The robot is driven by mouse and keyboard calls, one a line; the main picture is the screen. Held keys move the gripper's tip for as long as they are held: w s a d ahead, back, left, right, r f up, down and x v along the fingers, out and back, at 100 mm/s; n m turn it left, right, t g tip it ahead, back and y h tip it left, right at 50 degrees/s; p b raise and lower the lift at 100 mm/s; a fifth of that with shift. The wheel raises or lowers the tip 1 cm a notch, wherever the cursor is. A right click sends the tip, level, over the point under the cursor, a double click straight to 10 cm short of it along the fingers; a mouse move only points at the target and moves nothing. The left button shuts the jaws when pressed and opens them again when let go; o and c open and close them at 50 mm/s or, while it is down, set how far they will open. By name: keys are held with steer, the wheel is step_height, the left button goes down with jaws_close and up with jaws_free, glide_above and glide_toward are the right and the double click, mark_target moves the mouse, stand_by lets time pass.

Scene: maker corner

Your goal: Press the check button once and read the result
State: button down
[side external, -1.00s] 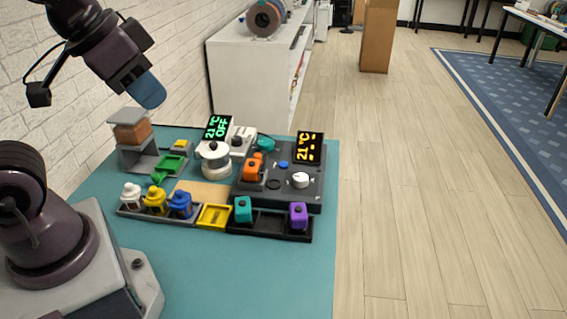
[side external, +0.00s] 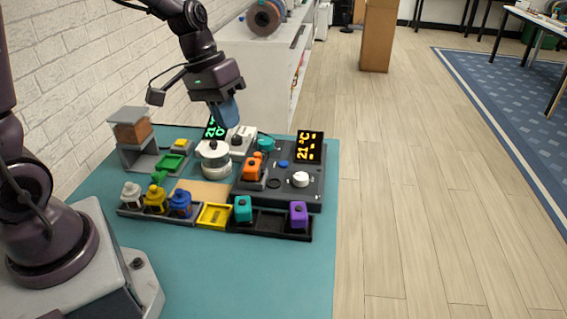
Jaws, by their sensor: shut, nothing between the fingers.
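A dark panel (side external: 312,190) on the teal table carries a small blue button (side external: 283,164), a white knob (side external: 300,179) and a dark round ring. No label shows which one is the check button. My gripper (side external: 230,114), with blue fingertips, is shut and empty.
An orange block (side external: 252,169) stands on the panel's left. A white pot-like item (side external: 214,160) sits left of it. White, yellow, blue, teal and purple (side external: 299,214) pieces stand in front trays. The table front is clear.

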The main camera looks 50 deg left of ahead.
steer(key=w+a+f+n+t+h, duration=0.1)
steer(key=w+a+f+t, duration=0.15)
steer(key=w+f, duration=0.4)
steer(key=w+a+f+t+h, duration=0.1)
steer(key=w+a+f+h, duration=0.1)
steer(key=w+a+f, duration=0.4)
step_height(320, 180, up, 2)
steer(key=m+t, duration=0.1)
steer(key=t, duration=0.1)
glide_above(293, 164)
steer(key=s+a, duration=0.2)
steer(key=shift+s+d+r+m+y, duration=0.1)
steer(key=shift+s+d+m+y, duration=0.1)
steer(key=shift+m+y, duration=0.3)
steer(key=shift+f, duration=4.45)
steer(key=shift+f, duration=0.15)
steer(key=shift+f, duration=0.25)
steer(key=shift+f, duration=0.75)
